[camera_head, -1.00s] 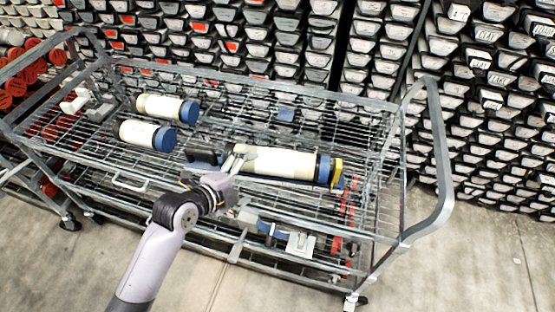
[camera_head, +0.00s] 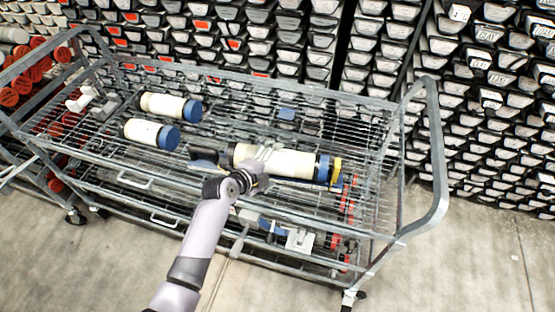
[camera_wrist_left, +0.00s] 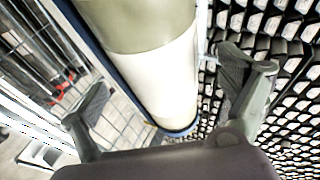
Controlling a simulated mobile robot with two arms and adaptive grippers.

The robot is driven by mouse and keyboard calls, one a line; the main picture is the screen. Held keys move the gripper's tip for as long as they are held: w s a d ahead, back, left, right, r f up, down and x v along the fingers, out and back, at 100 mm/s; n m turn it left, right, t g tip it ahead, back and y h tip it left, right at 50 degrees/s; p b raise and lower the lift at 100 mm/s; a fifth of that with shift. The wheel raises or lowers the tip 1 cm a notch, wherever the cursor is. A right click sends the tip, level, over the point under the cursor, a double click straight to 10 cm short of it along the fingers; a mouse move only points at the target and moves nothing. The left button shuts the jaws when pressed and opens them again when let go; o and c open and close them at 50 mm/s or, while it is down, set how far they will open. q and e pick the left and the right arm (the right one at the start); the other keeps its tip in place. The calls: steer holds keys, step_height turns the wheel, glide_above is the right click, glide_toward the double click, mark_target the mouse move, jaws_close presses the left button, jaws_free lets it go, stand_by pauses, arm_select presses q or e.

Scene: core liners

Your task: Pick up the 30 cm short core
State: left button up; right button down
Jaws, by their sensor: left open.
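A long cream core (camera_head: 298,165) with a blue band and a yellow end lies on the cart's upper wire shelf (camera_head: 225,117). Two shorter cream cores with blue caps, a rear one (camera_head: 163,105) and a front one (camera_head: 142,131), lie to its left. My left gripper (camera_head: 266,154) is open at the left part of the long core. In the left wrist view, its fingers (camera_wrist_left: 166,82) stand apart on either side of the cream core (camera_wrist_left: 160,75), with gaps visible. Which core measures 30 cm cannot be read. My right gripper is not in view.
The cart's raised end rail (camera_head: 436,160) stands at the right. A dark block (camera_head: 205,154) sits at the long core's left end. Grey and white fittings (camera_head: 82,100) lie at the shelf's left end. Racks of trays (camera_head: 490,90) fill the back. Bare floor lies in front.

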arm_select(q)
steer(key=c, duration=2)
steer(key=shift+w+r, duration=0.3)
steer(key=shift+r, duration=0.05)
steer(key=shift+c, duration=0.2)
